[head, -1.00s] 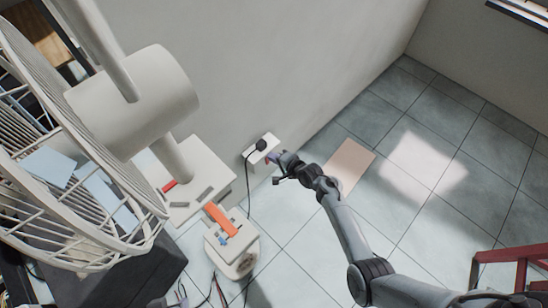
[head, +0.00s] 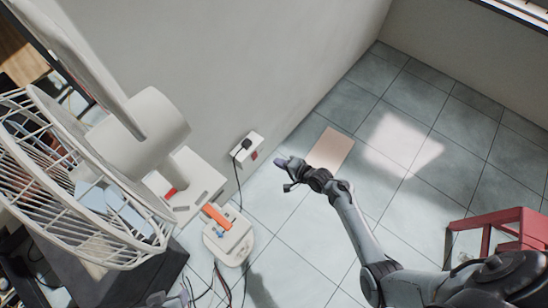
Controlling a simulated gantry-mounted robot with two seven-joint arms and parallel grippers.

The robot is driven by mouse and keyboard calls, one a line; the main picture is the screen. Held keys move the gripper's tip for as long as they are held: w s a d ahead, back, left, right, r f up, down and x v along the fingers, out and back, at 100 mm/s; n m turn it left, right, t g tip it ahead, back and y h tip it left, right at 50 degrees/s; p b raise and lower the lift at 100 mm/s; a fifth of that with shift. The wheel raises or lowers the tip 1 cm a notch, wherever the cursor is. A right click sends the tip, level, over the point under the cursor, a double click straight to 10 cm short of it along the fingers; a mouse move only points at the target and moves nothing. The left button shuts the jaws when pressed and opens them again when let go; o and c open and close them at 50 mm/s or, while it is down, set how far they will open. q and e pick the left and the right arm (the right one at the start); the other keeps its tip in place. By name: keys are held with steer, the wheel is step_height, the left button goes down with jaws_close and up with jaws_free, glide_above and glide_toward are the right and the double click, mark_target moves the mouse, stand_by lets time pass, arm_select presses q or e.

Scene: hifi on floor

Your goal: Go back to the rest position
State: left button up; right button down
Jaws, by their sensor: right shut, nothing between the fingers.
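My right gripper (head: 284,172) shows in the middle of the head view, at the end of my right arm, which comes in from the lower right. It is shut and empty, held in the air over the tiled floor, to the right of the wall socket and apart from it. The wall socket (head: 253,141) has a black plug (head: 246,144) in it, with a cord hanging down the wall. My left gripper does not show clearly enough to be made out.
A large white fan (head: 140,125) fills the left side. A white device with an orange handle (head: 216,216) stands on the floor with cables below it. A tan board (head: 331,150) lies near the wall. A red stool (head: 495,235) stands at right. The tiled floor between is clear.

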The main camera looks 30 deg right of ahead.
steer(key=shift+s+d+r, duration=0.2)
steer(key=shift+s+r, duration=0.1)
steer(key=shift+s, duration=0.05)
steer(key=shift+s, duration=0.1)
